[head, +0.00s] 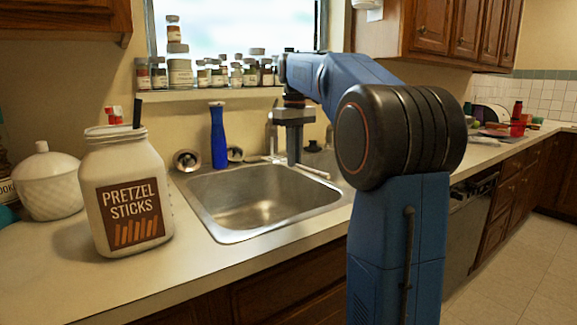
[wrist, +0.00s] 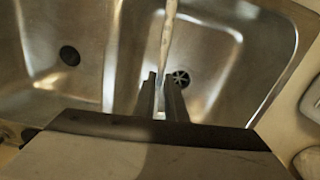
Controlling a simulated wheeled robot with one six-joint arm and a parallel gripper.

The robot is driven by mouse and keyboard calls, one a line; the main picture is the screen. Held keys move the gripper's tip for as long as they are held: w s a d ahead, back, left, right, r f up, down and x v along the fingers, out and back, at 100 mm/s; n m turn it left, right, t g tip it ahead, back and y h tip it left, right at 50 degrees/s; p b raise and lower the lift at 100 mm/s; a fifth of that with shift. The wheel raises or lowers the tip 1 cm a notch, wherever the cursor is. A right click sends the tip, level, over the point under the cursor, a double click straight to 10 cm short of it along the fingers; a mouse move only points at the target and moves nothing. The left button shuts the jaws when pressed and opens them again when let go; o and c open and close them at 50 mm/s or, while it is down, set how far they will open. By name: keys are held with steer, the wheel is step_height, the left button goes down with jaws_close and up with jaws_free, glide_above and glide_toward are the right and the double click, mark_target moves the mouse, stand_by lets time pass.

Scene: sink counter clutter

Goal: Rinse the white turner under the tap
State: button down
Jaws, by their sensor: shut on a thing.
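My gripper (head: 293,152) hangs downward over the back of the steel sink (head: 222,218). In the wrist view my gripper (wrist: 160,85) has its fingers close together on a long pale bar, which looks like the white turner (wrist: 168,35). The turner runs away from the fingers over the basin; its far end is out of the picture. In the head view a thin pale length of the turner (head: 314,171) sticks out to the right at the fingertips. The tap (head: 272,137) stands behind the sink, partly hidden by my gripper. I see no clear water stream.
A large pretzel sticks jar (head: 125,195) and a white lidded pot (head: 49,183) stand left of the sink. A blue bottle (head: 218,137) stands behind it. Spice jars (head: 181,73) line the windowsill. The basin with its drain (wrist: 180,78) looks empty.

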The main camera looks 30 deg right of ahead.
steer(key=s+a, duration=0.3)
steer(key=s, duration=0.3)
stand_by(0.4)
steer(key=shift+a, duration=0.1)
stand_by(0.6)
steer(key=shift+s+a+r, duration=0.25)
steer(key=shift+s+r, duration=0.2)
steer(key=shift+r, duration=0.4)
steer(key=shift+s+a+r, duration=0.2)
steer(key=shift+s+r, duration=0.25)
steer(key=shift+r, duration=0.4)
steer(key=shift+s+a+r, duration=0.25)
steer(key=shift+s+r, duration=0.2)
steer(key=shift+r, duration=0.4)
